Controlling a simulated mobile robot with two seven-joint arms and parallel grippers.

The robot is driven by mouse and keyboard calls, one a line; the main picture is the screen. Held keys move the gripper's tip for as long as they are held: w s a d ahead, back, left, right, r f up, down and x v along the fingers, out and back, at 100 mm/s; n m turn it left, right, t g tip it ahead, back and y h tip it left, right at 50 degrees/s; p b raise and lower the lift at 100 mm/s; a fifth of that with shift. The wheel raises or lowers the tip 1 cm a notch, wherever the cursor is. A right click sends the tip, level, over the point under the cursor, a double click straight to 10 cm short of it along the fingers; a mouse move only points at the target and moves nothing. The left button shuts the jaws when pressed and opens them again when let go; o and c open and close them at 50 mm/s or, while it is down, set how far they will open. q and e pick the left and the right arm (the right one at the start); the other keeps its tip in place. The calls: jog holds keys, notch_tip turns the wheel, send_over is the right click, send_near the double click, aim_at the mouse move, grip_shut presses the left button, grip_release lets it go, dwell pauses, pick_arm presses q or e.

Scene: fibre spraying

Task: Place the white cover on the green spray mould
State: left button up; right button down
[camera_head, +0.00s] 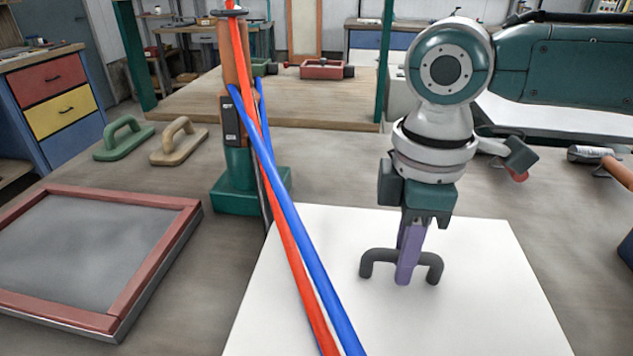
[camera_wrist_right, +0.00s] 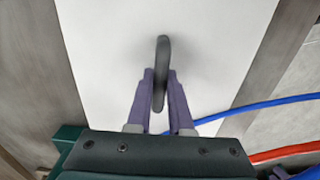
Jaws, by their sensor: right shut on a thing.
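The white cover (camera_head: 480,310) is a flat white panel with a dark grey bow handle (camera_head: 434,268), in the lower middle of the head view. My right gripper (camera_head: 404,272) points down from above and is shut on that handle. In the right wrist view its purple fingers (camera_wrist_right: 160,88) stand on both sides of the handle (camera_wrist_right: 162,52), with the white cover (camera_wrist_right: 100,35) behind. I cannot tell whether the cover rests on something or is held just above it. No green spray mould can be made out. My left gripper is not in view.
Red and blue hoses (camera_head: 306,240) cross in front of the cover's left part, from an orange post on a green base (camera_head: 236,196). A red-framed grey panel (camera_head: 85,245) lies at left. Green (camera_head: 122,142) and beige (camera_head: 179,143) hand floats lie behind it.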

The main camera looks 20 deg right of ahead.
jog(key=shift+f, duration=0.1)
jog(key=c, duration=0.8)
grip_release()
